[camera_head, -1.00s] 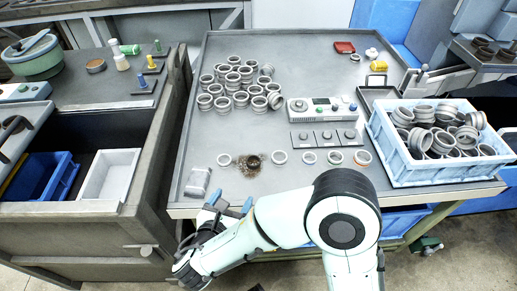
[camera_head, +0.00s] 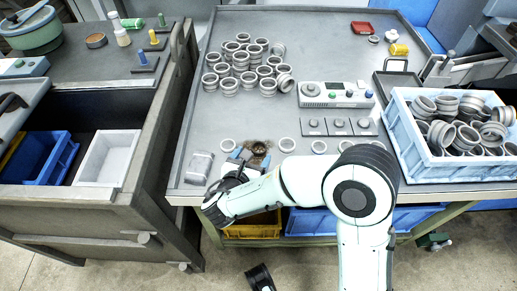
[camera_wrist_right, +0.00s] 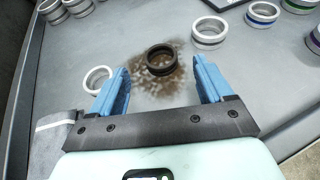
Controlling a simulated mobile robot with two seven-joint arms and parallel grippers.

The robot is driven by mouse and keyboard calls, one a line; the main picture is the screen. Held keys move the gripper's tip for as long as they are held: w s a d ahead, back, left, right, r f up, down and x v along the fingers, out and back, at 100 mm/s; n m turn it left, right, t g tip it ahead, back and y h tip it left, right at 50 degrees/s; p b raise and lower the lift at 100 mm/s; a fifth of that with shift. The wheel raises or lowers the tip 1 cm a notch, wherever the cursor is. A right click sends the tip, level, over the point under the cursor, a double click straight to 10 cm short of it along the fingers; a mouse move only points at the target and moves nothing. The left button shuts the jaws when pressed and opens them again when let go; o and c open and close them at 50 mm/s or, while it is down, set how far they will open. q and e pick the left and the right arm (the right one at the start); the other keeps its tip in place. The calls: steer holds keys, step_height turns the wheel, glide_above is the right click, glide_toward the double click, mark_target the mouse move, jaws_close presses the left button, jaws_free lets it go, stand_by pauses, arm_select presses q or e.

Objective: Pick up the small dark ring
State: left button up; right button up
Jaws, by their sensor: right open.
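The small dark ring (camera_head: 259,147) sits on a brown, grimy patch near the front edge of the grey table. It also shows in the right wrist view (camera_wrist_right: 161,59), lying flat with its opening up. My right gripper (camera_head: 247,157) is at the table's front edge, just in front of the dark ring. Its blue fingers (camera_wrist_right: 160,75) are open and empty. In the wrist view the ring shows between and slightly beyond the fingertips, apart from both.
Pale rings stand either side of the dark one, left (camera_head: 227,145) and right (camera_head: 287,145). A grey block (camera_head: 198,167) lies left of the gripper. Behind are a pile of rings (camera_head: 240,65), a control box (camera_head: 335,94) and a blue crate (camera_head: 455,172) of rings.

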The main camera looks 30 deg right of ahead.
mark_target(261, 143)
steer(key=b+x, duration=0.1)
steer(key=x, duration=0.4)
arm_select(q)
steer(key=shift+s+a+f+g, duration=0.15)
steer(key=shift+s+f+g, duration=0.35)
steer(key=shift+s+f, duration=0.6)
steer(key=shift+s+r, duration=0.1)
steer(key=shift+r, duration=0.05)
arm_select(e)
steer(key=c, duration=1.2)
steer(key=shift+r, duration=0.15)
